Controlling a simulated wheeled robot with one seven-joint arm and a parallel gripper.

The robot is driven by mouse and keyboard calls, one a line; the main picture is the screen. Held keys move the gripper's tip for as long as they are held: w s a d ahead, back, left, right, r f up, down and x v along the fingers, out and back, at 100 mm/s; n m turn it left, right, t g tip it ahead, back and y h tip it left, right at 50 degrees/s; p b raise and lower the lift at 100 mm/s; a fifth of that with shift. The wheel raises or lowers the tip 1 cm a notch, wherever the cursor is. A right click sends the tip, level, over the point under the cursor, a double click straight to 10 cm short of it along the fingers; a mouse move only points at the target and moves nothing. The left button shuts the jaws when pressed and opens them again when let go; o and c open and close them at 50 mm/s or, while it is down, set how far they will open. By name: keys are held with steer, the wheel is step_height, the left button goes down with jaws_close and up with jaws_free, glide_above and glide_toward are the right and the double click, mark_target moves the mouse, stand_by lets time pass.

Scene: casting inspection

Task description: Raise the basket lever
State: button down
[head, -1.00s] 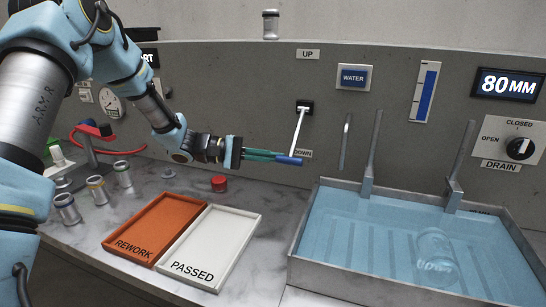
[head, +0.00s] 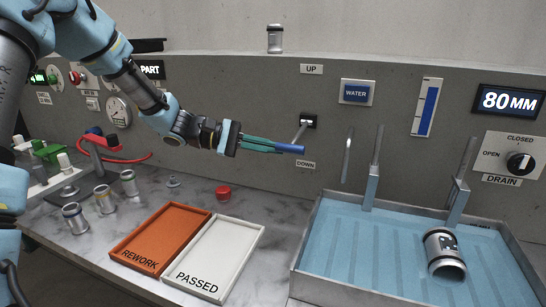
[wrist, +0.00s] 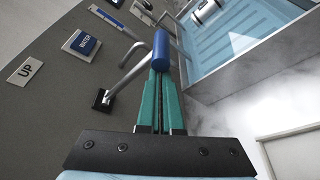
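The basket lever (head: 300,133) comes out of a black slot in the grey panel, between the UP sign (head: 312,69) and the DOWN sign (head: 305,164). It slants down and left to a blue grip (head: 291,149). My gripper (head: 278,148) has its green fingers closed on this blue grip. The wrist view also shows the blue grip (wrist: 161,50) at the fingertips, with the bent lever rod (wrist: 125,80) running to the panel. In the tank (head: 318,238), a metal cylinder (head: 444,252) with a dark marking shows clear of the water.
An orange REWORK tray (head: 160,238) and a white PASSED tray (head: 218,255) lie left of the tank. A red knob (head: 223,192) and several small metal cylinders stand on the counter. The 80 MM display (head: 510,101) and drain dial (head: 520,163) are at right.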

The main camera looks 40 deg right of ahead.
step_height(320, 180, up, 10)
steer(key=d+p, duration=0.2)
steer(key=shift+w, duration=0.4)
steer(key=shift+r, duration=0.1)
stand_by(0.3)
step_height(320, 180, down, 6)
steer(key=r+b, duration=0.1)
steer(key=b, duration=0.2)
steer(key=w+a+r+b, duration=0.2)
steer(key=w+a, duration=0.3)
steer(key=w, duration=0.3)
steer(key=shift+w+r+b, duration=0.25)
steer(key=shift+r+b, duration=0.05)
steer(key=shift+r, duration=0.6)
steer(key=shift+a, duration=0.1)
